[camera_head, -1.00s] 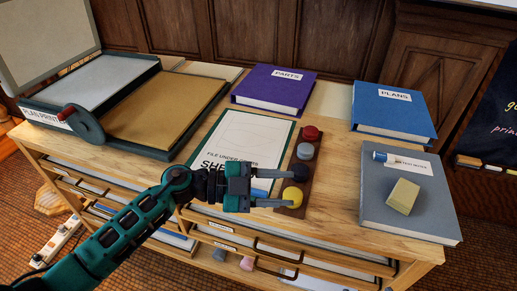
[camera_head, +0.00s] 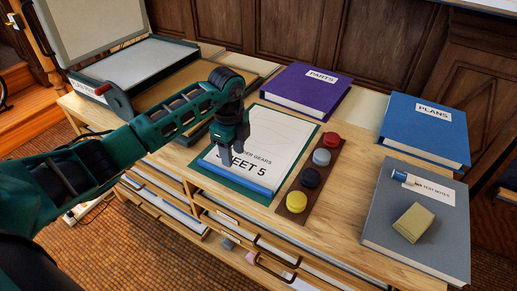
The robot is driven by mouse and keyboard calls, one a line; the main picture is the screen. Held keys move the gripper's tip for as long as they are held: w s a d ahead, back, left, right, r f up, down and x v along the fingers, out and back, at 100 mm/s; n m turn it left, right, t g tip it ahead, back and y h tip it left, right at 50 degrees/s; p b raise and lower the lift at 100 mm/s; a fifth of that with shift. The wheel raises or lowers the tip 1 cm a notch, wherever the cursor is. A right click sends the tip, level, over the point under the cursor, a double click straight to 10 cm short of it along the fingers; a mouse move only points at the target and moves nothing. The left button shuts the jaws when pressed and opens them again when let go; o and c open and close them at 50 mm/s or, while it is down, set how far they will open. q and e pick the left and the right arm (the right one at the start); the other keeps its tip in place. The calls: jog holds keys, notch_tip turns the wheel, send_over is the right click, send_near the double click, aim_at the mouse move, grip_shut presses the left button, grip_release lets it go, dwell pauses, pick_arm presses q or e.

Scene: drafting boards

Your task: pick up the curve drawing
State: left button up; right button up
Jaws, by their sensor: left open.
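A white drawing sheet (camera_head: 276,136) lies on a green board (camera_head: 311,127) on the wooden cabinet top. Its faint drawn lines are too pale to make out as a curve, and its lettering reads "SHEET 5" and, partly hidden, "GEARS". A blue strip (camera_head: 243,182) lies along its near edge. My left gripper (camera_head: 228,160) is open and points down over the left part of the sheet, hiding some of the lettering. Nothing shows between its fingers; I cannot tell whether the tips touch the paper. My right gripper is not in view.
A dark strip with coloured knobs (camera_head: 296,200) lies right of the sheet. A purple PARTS book (camera_head: 302,90), a blue PLANS book (camera_head: 425,132) and a grey notes book (camera_head: 382,222) with an eraser block (camera_head: 413,222) stand around. The plan printer (camera_head: 165,65) is behind my left arm.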

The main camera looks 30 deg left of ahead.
aim_at(233, 175)
pick_arm(q)
notch_tip(233, 175, down, 3)
jog(key=f, duration=0.5)
jog(key=shift+s+a, duration=0.15)
jog(key=shift+a, duration=0.1)
grip_shut()
dwell(0.3)
